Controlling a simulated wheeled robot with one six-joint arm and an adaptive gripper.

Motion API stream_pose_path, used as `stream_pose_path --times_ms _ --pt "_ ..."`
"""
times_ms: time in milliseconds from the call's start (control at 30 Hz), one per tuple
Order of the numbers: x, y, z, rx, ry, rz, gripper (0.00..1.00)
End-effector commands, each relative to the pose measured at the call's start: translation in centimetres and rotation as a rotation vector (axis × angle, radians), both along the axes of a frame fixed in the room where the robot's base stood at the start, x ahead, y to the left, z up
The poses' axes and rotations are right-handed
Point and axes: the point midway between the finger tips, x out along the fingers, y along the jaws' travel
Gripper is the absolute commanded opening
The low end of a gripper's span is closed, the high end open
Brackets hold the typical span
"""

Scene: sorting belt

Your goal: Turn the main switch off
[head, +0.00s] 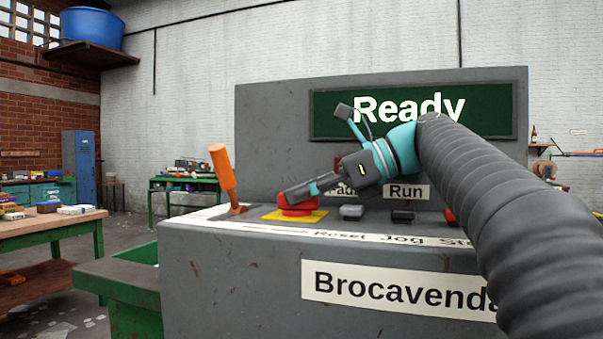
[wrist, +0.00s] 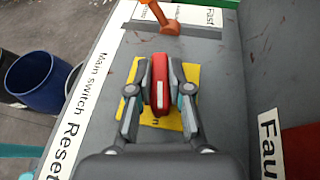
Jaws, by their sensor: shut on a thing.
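The main switch is a red rotary knob (head: 297,208) on a yellow plate (head: 318,217) on the console top. In the wrist view the red knob (wrist: 161,78) has a white line on its lower half. The line points toward the bottom of the yellow plate (wrist: 144,118), where part of a word ending in "n" shows. The label "Main switch" (wrist: 97,72) is printed beside the plate. My gripper (wrist: 160,88) is shut on the knob, one finger on each side. In the head view my gripper (head: 297,195) reaches the knob from the upper right.
An orange lever (head: 223,168) stands left of the switch. A grey button (head: 352,212), a black button (head: 402,215) and a red button (head: 450,215) are to the right. The screen (head: 330,125) behind reads "Ready". A blue bin (wrist: 36,78) stands on the floor.

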Motion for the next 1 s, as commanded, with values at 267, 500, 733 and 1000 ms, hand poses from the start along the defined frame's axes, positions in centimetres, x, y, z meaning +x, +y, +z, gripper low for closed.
stream_pose_path --times_ms 267,500,733,1000 --pt "0.1 -0.02 0.08 0.005 -0.003 0.067 0.0" --pt "0.1 -0.04 0.07 0.004 -0.005 0.066 0.24" --pt "0.1 -0.07 0.05 0.004 -0.003 0.065 0.44" --pt "0.04 -0.05 -0.22 0.001 -0.004 0.04 0.44"
